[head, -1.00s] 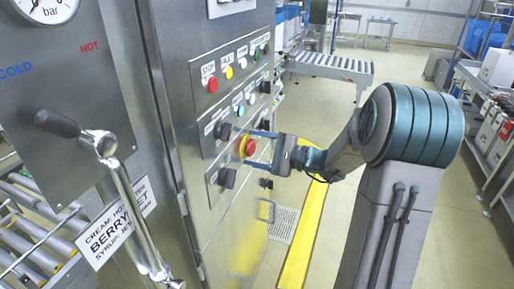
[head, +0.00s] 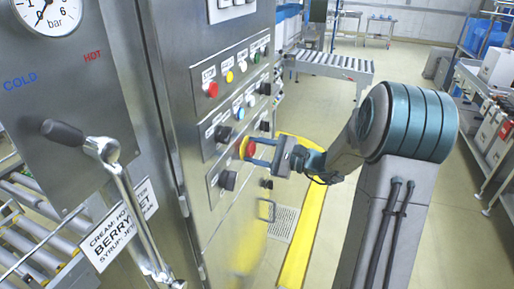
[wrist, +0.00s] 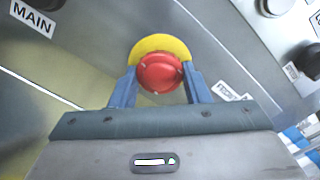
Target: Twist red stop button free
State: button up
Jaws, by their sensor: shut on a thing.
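The red stop button (wrist: 160,72) is a round mushroom knob in front of a yellow disc (wrist: 160,46) on the steel cabinet. In the head view the button (head: 250,149) is on the lower part of the control panel, partly covered by my fingers. My gripper (head: 262,151) reaches it from the right. In the wrist view the two blue fingers of my gripper (wrist: 158,85) stand on either side of the red knob and are shut on it.
Several black knobs sit close by on the panel, one of them (head: 228,180) below the button. Another red button (head: 212,90) and small coloured buttons are above. A steel lever with a dark grip (head: 62,131) stands out at the left.

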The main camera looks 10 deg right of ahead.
jog(key=m+p, duration=0.3)
jog(key=m, duration=0.1)
jog(key=shift+m, duration=0.4)
dwell(0.4)
jog(key=o, duration=1)
jog(key=b+v, duration=0.2)
jog(key=v, duration=1.1)
jog(key=shift+s+d+b, duration=0.25)
jog(key=shift+d+b, duration=0.05)
jog(key=shift+b, duration=0.1)
